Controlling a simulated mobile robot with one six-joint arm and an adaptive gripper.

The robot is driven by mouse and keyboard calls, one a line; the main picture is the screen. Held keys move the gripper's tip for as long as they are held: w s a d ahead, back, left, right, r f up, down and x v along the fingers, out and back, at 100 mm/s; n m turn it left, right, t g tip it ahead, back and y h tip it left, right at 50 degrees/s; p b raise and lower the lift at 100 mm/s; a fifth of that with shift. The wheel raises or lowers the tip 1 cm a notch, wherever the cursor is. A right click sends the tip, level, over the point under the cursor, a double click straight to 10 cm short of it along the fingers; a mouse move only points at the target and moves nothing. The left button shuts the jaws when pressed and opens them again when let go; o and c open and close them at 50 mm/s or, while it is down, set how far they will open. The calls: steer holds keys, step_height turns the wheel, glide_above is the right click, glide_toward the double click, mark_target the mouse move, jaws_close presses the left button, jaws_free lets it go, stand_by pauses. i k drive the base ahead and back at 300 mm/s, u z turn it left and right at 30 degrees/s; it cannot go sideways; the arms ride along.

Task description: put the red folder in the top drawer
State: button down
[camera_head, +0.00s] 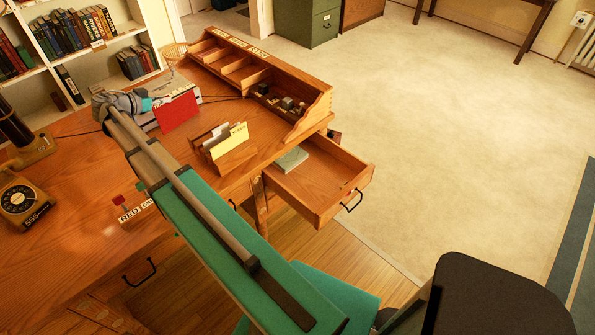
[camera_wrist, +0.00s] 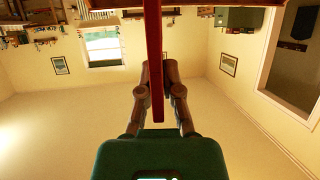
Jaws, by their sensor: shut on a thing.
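My gripper (camera_head: 128,104) is shut on the red folder (camera_head: 177,111), over the left back part of the desk. The folder hangs upright to the right of the gripper, near a pale box-like object. In the wrist view the folder (camera_wrist: 154,40) shows edge-on between the two fingers of my gripper (camera_wrist: 164,75). The top drawer (camera_head: 335,192) is pulled out at the right side of the desk. A flat grey-green item (camera_head: 291,159) lies inside it at the back, and the rest of its floor looks bare.
A wooden holder (camera_head: 232,160) with a yellow folder (camera_head: 226,141) and grey papers stands between the red folder and the drawer. A pigeonhole organiser (camera_head: 245,75) lines the back. A telephone (camera_head: 22,198) sits at left. A dark chair (camera_head: 490,295) stands at front right.

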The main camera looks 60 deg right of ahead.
mark_target(322, 177)
steer(key=u, duration=1.05)
steer(key=k, duration=2.15)
steer(key=z, duration=0.6)
